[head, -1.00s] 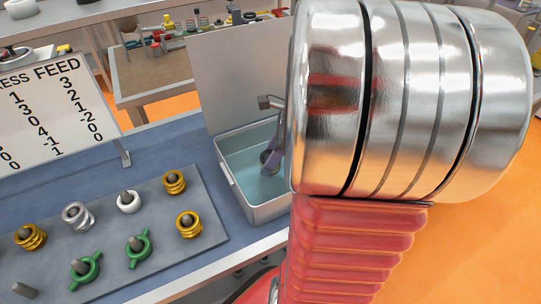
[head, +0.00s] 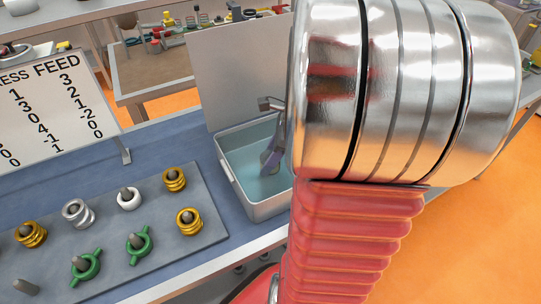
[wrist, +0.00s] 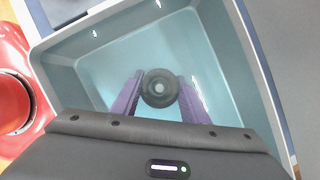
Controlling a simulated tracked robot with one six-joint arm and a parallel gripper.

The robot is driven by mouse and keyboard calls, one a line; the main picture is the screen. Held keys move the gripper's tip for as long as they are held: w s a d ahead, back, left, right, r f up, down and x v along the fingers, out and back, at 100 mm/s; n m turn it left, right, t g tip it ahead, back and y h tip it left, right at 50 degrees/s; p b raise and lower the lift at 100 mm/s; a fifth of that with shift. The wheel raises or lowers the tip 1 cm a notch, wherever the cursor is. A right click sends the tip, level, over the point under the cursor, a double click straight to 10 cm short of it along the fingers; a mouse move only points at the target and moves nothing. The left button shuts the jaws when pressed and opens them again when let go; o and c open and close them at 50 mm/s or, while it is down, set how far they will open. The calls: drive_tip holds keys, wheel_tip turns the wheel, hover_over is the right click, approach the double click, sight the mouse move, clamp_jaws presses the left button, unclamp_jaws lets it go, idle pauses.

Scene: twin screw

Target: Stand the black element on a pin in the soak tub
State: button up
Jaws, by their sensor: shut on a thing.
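The soak tub (head: 232,187) is a pale grey bin with clear bluish water, right of the pin board in the head view. In the wrist view its wall (wrist: 62,75) surrounds my fingers. My gripper (wrist: 160,92) points down into the tub, its purple fingers shut on the black element (wrist: 159,77), a dark round ring with a pale spot at its centre. I cannot tell if that spot is a pin or the open hole. In the head view my gripper (head: 270,160) is partly hidden by my arm, and the element is hard to make out.
A grey board (head: 150,205) left of the tub holds gold, silver, white and green elements on pins; a bare pin (head: 26,287) stands at its front left. A number sign (head: 45,110) and an upright grey panel (head: 235,70) stand behind.

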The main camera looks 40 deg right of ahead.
drive_tip(key=shift+f, duration=0.8)
drive_tip(key=o, duration=1.3)
drive_tip(key=shift+o, duration=0.2)
drive_tip(key=v, duration=1.3)
drive_tip(key=shift+r, duration=0.3)
